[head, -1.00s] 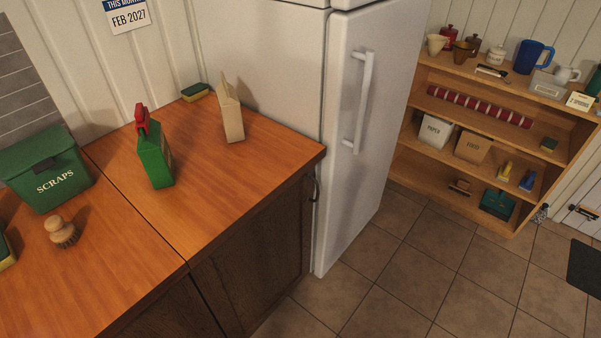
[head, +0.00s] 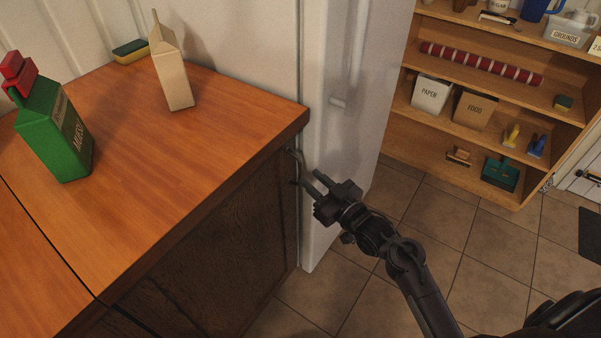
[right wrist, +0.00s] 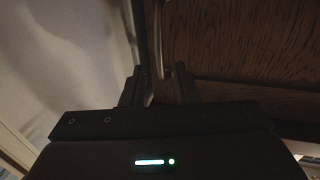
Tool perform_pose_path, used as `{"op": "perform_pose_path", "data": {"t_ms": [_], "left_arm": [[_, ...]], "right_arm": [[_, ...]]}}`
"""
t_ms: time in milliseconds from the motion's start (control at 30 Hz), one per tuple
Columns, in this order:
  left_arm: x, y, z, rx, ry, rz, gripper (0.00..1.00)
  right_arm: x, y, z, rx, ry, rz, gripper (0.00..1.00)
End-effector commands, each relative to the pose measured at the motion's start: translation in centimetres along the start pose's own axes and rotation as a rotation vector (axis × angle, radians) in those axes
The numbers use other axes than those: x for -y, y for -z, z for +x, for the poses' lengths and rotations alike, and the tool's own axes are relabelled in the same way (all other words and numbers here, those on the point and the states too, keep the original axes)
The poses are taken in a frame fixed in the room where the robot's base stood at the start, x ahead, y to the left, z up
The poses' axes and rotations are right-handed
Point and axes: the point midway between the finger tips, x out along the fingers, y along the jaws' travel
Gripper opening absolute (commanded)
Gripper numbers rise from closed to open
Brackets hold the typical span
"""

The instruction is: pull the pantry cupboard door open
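The pantry cupboard door (head: 225,235) is dark wood under the counter and looks shut. Its metal handle (head: 297,163) is near the door's top right edge, beside the fridge. My right gripper (head: 310,179) is at the handle's lower part, its fingers apart. In the right wrist view, the handle (right wrist: 156,45) runs up between the spread fingers of the gripper (right wrist: 156,88), with dark wood grain behind on the right. I cannot tell whether a finger touches the handle. My left gripper is not in view.
The white fridge (head: 345,120) stands close on the right of the cupboard. An open shelf (head: 440,155) stands at the back right.

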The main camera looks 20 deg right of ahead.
Motion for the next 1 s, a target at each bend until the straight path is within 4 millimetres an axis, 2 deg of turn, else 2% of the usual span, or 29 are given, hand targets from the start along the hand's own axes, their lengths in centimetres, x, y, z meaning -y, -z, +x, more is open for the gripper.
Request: {"op": "perform_pose_path", "data": {"t_ms": [100, 300, 433, 667, 767, 900, 1000], "left_arm": [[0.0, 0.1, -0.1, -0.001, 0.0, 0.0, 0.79], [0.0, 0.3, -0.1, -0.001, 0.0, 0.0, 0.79], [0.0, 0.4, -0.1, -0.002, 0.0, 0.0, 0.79], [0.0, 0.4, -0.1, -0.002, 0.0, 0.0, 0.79], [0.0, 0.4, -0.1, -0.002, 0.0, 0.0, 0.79], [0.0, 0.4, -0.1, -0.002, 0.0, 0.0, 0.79], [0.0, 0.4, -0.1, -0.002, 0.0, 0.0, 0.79]], "right_arm": [[-0.1, 0.1, 2.2, -0.003, -0.001, 0.002, 0.28], [-0.1, 0.0, 4.8, 0.0, -0.002, 0.002, 0.28], [-0.1, 0.0, 5.5, 0.001, -0.002, 0.001, 0.28], [0.0, -0.1, 5.5, 0.002, -0.002, 0.001, 0.28], [0.0, -0.1, 5.5, 0.002, -0.002, 0.001, 0.18], [0.0, -0.1, 5.5, 0.002, -0.002, 0.001, 0.0], [0.0, -0.1, 5.5, 0.002, -0.002, 0.001, 0.0]]}}
